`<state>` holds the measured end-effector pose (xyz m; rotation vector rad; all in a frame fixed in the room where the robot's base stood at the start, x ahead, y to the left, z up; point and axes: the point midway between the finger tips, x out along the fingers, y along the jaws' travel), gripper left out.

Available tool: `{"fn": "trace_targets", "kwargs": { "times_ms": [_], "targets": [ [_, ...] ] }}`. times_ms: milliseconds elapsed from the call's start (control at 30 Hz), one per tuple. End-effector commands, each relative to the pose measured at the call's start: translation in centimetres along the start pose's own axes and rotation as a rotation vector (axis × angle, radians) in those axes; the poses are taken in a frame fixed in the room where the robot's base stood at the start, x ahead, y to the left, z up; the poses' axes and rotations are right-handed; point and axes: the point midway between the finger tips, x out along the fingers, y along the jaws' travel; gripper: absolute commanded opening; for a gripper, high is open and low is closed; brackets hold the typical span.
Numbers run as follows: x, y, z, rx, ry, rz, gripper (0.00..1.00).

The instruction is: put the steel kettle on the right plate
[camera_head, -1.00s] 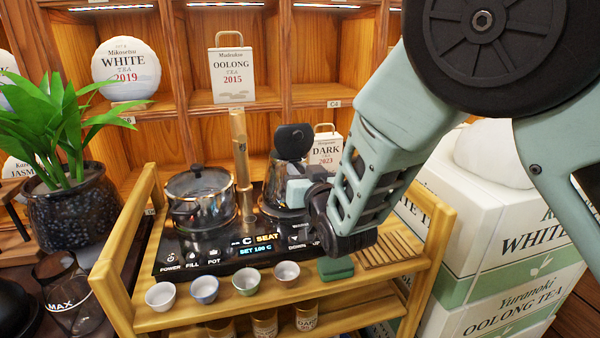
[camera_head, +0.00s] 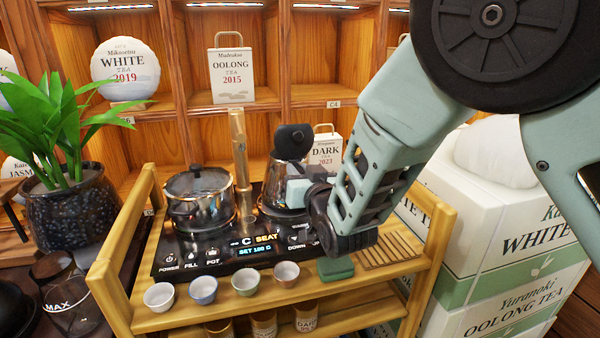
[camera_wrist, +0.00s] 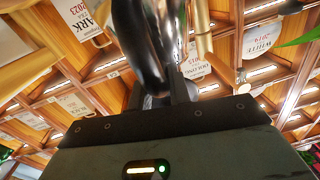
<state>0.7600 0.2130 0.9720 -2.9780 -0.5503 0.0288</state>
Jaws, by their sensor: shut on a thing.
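The steel kettle (camera_head: 274,186) has a shiny body and a black handle (camera_head: 292,141). It is upright over the right side of the black cooktop (camera_head: 215,245), behind the display. The kettle and my arm hide most of the right plate, and I cannot tell whether its base touches it. My gripper (camera_head: 299,192) is shut on the kettle, reaching in from the right. In the wrist view the dark handle (camera_wrist: 143,45) rises close in front of my gripper (camera_wrist: 160,98).
A glass pot (camera_head: 200,203) with a lid stands on the left side of the cooktop. A tall brass-coloured spout (camera_head: 241,150) rises between pot and kettle. Several small cups (camera_head: 203,290) line the front of the wooden cart. A slatted wooden tray (camera_head: 393,250) lies at right.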

Motion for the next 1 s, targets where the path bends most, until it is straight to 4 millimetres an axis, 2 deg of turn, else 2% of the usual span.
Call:
{"fn": "trace_targets", "kwargs": {
  "times_ms": [567, 600, 633, 1000],
  "targets": [
    [0.1, 0.1, 0.7, 0.002, 0.008, -0.001, 0.00],
    [0.1, 0.1, 0.7, 0.002, 0.008, -0.001, 0.25],
    [0.1, 0.1, 0.6, 0.002, 0.008, -0.001, 0.28],
    [-0.5, 0.1, 1.1, 0.000, -0.003, 0.000, 0.28]
  ]
}}
